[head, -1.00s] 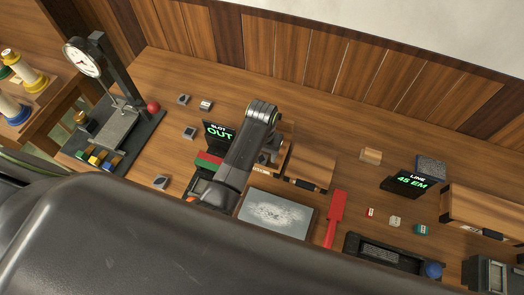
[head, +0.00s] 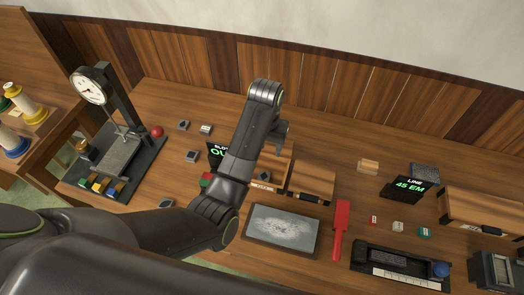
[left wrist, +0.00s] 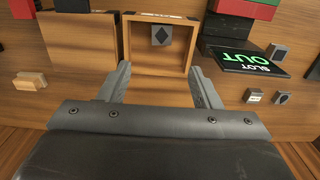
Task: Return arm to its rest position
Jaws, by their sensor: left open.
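My left arm comes in from the left in the head view, bends at an elbow low in the picture and rises to a wrist above the bench. My left gripper (head: 283,132) is partly hidden by the wrist there. In the left wrist view its two fingers (left wrist: 160,84) stand wide apart with nothing between them. Beyond the fingertips is an open wooden box (left wrist: 193,52) with a dark block bearing a diamond mark (left wrist: 162,36) inside. The block also shows in the head view (head: 264,175). My right gripper is not in view.
The arm partly covers a "SLOT OUT" sign (head: 214,152). A dial scale (head: 90,91) and red ball (head: 156,131) stand left. A grey slab (head: 282,231), red paddle (head: 341,230), "LINE 45 EM" sign (head: 404,189) and black tray (head: 400,264) lie right. A wood-panelled wall closes the back.

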